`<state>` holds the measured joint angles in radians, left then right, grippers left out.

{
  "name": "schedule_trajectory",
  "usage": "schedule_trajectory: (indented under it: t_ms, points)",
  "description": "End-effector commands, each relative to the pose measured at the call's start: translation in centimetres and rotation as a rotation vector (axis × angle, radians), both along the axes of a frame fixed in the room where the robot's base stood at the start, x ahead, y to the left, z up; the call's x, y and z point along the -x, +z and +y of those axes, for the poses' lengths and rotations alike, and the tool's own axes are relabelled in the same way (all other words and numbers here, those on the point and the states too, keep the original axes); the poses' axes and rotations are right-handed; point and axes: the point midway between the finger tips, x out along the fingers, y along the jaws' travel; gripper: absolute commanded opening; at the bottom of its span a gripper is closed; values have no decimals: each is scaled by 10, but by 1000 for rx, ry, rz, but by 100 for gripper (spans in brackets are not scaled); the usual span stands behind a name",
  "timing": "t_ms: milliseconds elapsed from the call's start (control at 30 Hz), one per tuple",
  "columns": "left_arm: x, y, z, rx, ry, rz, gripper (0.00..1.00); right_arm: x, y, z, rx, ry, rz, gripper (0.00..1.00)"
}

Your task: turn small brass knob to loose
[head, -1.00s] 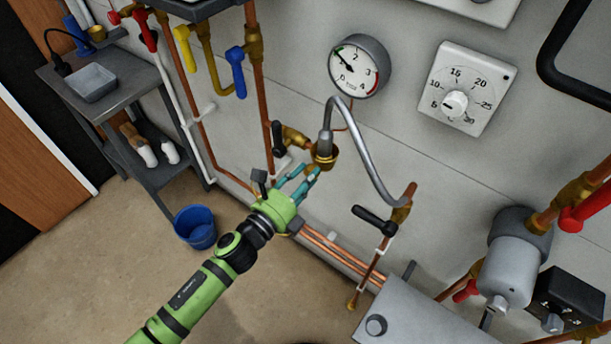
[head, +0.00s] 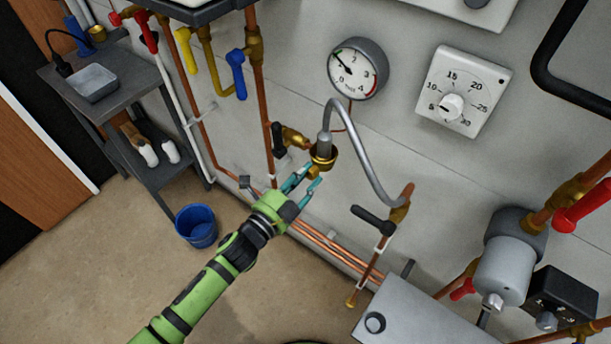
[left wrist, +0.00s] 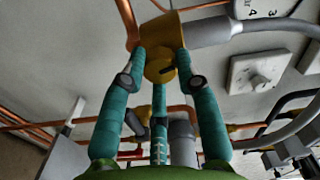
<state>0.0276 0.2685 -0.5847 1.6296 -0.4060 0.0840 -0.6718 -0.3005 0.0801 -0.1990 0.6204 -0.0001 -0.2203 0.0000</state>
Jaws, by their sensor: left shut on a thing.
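The small brass knob (head: 314,172) sits on the underside of the brass fitting (head: 324,156) at the lower end of the grey hose. My left gripper (head: 308,178) reaches up to it from below left, with teal fingers on either side of it. The left gripper (left wrist: 160,72) is shut on the knob, whose sides are partly hidden by the fingers. My right gripper is in neither view.
A curved grey hose (head: 367,160) runs close to the right of the gripper. A black-handled valve (head: 373,220) is further right, and a round gauge (head: 357,69) is above. Copper pipes (head: 325,250) run low along the wall. A blue bucket (head: 196,226) stands on open floor.

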Motion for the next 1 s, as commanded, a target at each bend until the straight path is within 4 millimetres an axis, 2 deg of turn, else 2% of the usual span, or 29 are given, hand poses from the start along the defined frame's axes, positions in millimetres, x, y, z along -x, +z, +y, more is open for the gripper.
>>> schedule_trajectory:
  t_ms: [33, 1000]
  points:
    - [-4, 7, 2, 42, 6, 16, 0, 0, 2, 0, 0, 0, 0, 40]
    - [-2, 0, 2, 777, 4, 560, 0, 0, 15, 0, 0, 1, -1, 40]
